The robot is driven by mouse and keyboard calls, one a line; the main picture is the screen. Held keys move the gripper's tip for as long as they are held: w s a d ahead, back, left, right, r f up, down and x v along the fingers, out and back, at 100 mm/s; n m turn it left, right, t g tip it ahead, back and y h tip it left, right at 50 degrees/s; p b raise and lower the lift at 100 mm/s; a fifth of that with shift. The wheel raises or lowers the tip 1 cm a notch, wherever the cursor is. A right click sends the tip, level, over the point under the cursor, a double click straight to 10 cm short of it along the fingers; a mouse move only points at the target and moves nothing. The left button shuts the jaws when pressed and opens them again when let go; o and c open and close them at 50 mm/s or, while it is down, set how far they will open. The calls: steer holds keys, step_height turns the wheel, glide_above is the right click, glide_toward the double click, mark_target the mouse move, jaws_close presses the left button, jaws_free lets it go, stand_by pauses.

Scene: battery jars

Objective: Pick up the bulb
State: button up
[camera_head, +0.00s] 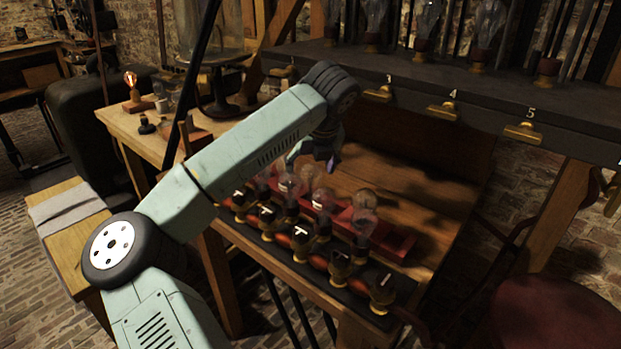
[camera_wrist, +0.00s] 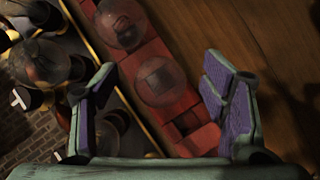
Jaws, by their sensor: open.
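In the wrist view, a clear round bulb (camera_wrist: 160,84) sits in a red rack (camera_wrist: 200,140) on the wooden table. A second clear bulb (camera_wrist: 121,26) is farther up the same rack. My gripper (camera_wrist: 160,72) is open, with one purple-padded finger on each side of the nearer bulb. Nothing is visibly held, and I cannot tell the height of the fingertips above it. In the head view, my gripper (camera_head: 314,160) hangs over the row of bulbs (camera_head: 322,199), and my arm hides part of the table.
A black strip (camera_head: 340,285) with several brass sockets and T-marked handles runs along the table's front edge. A dark shelf (camera_head: 480,95) with numbered brass plates and more bulbs stands behind. Bare wood (camera_head: 400,185) is free behind the rack. A red stool (camera_head: 555,315) stands right.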

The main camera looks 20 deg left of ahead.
steer(key=shift+c, duration=0.3)
steer(key=c, duration=1)
